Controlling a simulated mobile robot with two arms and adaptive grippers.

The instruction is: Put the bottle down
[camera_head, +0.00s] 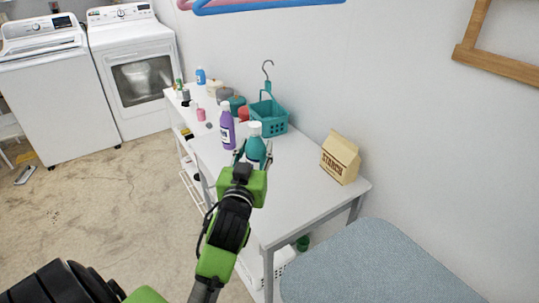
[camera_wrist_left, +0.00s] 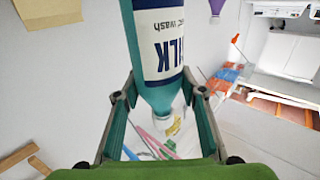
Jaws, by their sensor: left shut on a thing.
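The teal bottle (camera_head: 256,148) has a white cap and a pale label, and it looks upright over the white table (camera_head: 300,190). My left gripper (camera_head: 253,160) is shut on it, with one finger on each side. In the left wrist view the bottle (camera_wrist_left: 155,45) lies between the fingers of the gripper (camera_wrist_left: 162,98), and its label reads "wash" and "ILK". The gripper and arm hide the bottle's base in the head view, so I cannot tell if it touches the tabletop. My right gripper is not in view.
A purple bottle (camera_head: 227,126) stands just left of the held one. A teal basket (camera_head: 268,117) stands behind, with several small containers farther along. A tan starch bag (camera_head: 340,158) stands to the right. The tabletop between the held bottle and bag is clear.

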